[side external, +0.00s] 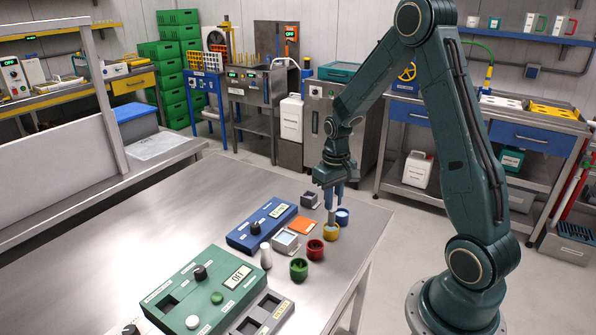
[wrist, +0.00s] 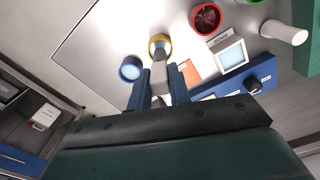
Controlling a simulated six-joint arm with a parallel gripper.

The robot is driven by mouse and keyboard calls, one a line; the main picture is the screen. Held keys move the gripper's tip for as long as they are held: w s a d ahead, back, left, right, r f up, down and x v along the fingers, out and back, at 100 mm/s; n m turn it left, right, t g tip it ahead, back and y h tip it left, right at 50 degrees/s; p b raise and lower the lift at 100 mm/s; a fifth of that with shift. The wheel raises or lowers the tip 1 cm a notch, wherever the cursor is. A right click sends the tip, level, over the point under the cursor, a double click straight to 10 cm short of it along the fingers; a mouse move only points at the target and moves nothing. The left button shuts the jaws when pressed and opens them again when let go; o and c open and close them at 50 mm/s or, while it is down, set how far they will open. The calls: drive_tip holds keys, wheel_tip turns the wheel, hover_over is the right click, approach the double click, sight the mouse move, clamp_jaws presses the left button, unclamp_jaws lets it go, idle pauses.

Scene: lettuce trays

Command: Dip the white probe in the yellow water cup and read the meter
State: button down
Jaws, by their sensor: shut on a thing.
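My gripper (side external: 333,198) points down over the row of cups and is shut on the pale grey-white probe (side external: 331,216). In the wrist view the probe (wrist: 159,72) sits between my two blue fingers (wrist: 159,88). Its lower end reaches the yellow cup (side external: 331,233); in the wrist view it overlaps the yellow cup's mouth (wrist: 152,40). How deep the tip sits is hard to tell. The blue meter (side external: 250,239) lies left of the cups, with a lit display (side external: 283,210) too small to read and a black knob.
A blue cup (side external: 342,216) stands close behind the yellow one; red (side external: 315,250) and green (side external: 298,269) cups stand in front. A white cylinder (side external: 266,256) stands nearby. A green meter (side external: 205,285) showing OFF lies at front. The table's left side is clear.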

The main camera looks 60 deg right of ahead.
drive_tip(key=shift+f, duration=1.4)
idle(0.7)
drive_tip(key=shift+r, duration=0.2)
idle(2.6)
drive_tip(key=shift+r, duration=3.05)
